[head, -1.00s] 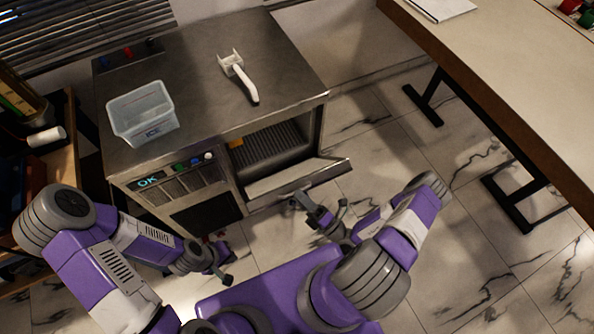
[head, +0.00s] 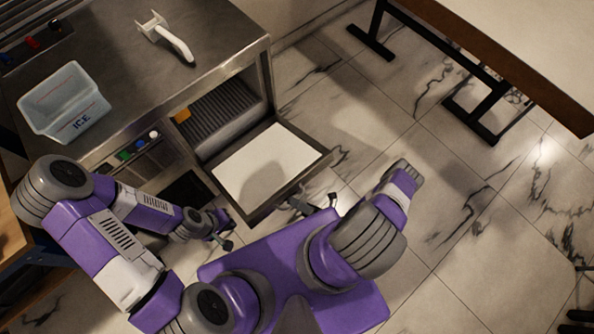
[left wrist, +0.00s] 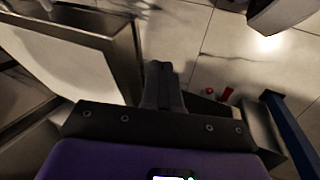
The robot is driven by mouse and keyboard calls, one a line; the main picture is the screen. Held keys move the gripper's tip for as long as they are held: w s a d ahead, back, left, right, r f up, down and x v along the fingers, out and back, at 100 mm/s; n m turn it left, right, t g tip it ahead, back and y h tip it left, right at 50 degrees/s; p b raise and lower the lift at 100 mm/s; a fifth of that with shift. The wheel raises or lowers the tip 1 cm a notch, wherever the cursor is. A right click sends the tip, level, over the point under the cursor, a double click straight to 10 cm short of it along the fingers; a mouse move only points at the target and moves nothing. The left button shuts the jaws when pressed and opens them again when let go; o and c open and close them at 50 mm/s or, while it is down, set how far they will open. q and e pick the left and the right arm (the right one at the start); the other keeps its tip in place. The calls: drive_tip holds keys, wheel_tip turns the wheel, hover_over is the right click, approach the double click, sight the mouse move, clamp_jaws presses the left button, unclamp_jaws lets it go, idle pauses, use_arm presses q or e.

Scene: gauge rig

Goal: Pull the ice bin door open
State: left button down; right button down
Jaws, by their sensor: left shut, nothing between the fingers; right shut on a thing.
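The ice bin door (head: 265,165) hangs open at the front of the steel ice machine (head: 215,50), tilted outward with its pale inner panel facing up. It also shows at the left of the left wrist view (left wrist: 45,55). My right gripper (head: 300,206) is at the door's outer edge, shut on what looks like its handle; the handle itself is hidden. My left gripper (head: 228,228) is shut and empty, low in front of the machine, left of the door. Its closed fingers (left wrist: 163,85) show in the left wrist view.
A clear ICE tub (head: 65,102) and a white scoop (head: 165,36) rest on the machine top. Inside the opening is a ribbed grey surface (head: 222,110). A table (head: 520,60) stands at the right. The marble floor between is clear.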

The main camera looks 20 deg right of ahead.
drive_tip(key=shift+w+d+f+h, duration=0.1)
drive_tip(key=shift+w+f+h, duration=0.2)
drive_tip(key=shift+w+f, duration=0.2)
drive_tip(key=c, duration=1.5)
unclamp_jaws()
drive_tip(key=shift+w, duration=0.1)
drive_tip(key=shift+o, duration=0.2)
drive_tip(key=s+d+f, duration=0.1)
drive_tip(key=s+d, duration=0.8)
drive_tip(key=s, duration=0.2)
drive_tip(key=shift+s+d+p, duration=0.25)
drive_tip(key=shift+d+p, duration=0.1)
drive_tip(key=shift+d, duration=0.05)
drive_tip(key=shift+a+g, duration=0.1)
drive_tip(key=shift+g, duration=0.2)
